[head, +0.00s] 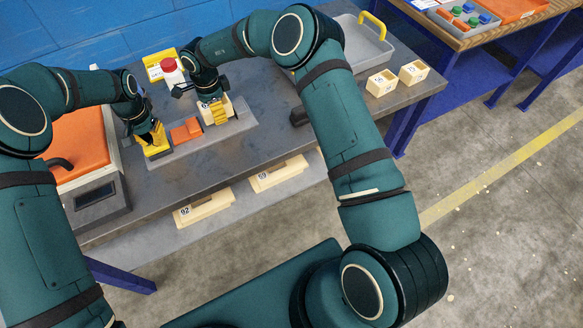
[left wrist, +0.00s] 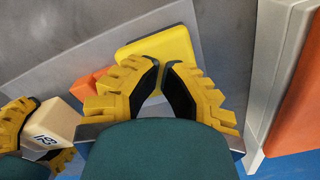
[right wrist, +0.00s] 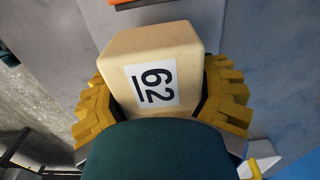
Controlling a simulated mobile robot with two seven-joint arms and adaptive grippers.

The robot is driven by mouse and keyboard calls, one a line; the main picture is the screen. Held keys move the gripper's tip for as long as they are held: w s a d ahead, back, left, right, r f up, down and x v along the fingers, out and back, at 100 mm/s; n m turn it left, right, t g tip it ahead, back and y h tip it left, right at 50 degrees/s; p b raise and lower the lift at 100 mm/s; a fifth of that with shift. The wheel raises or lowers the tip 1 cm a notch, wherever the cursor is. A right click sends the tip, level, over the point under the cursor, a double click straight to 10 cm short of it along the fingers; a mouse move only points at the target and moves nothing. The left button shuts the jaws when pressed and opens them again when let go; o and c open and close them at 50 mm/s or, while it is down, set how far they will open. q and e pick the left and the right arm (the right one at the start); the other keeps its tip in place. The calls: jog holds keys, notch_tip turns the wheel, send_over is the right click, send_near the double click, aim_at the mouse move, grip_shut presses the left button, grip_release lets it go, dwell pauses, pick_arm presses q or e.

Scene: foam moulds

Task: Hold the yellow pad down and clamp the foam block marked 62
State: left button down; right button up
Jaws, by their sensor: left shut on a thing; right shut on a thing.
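The yellow pad (head: 157,151) lies at the left end of a grey plate (head: 238,126) on the bench. It also shows in the left wrist view (left wrist: 165,46). My left gripper (head: 155,139) is over the pad with its fingertips drawn together, shut on it; the fingers hide the contact. The cream foam block marked 62 (right wrist: 150,65) fills the space between the fingers of my right gripper (right wrist: 155,100), which is shut on it, one finger at each side. This gripper is at the plate's right part in the head view (head: 213,108).
An orange block (head: 186,130) sits between the grippers. A red button (head: 169,65) stands behind them. An orange-topped device (head: 82,145) is close on the left. A grey tray (head: 362,42) and two cream blocks (head: 413,72) are at right. Cream moulds (head: 204,206) lie on the lower shelf.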

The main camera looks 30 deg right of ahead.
pick_arm(q)
jog(key=shift+s+f, duration=0.1)
jog(key=shift+f, duration=0.05)
pick_arm(e)
jog(key=shift+f, duration=0.15)
jog(key=shift+f, duration=0.7)
jog(key=shift+f, duration=0.1)
jog(key=shift+f, duration=0.3)
jog(key=o, duration=1)
jog(key=shift+c, duration=0.2)
jog(key=shift+r, duration=4.55)
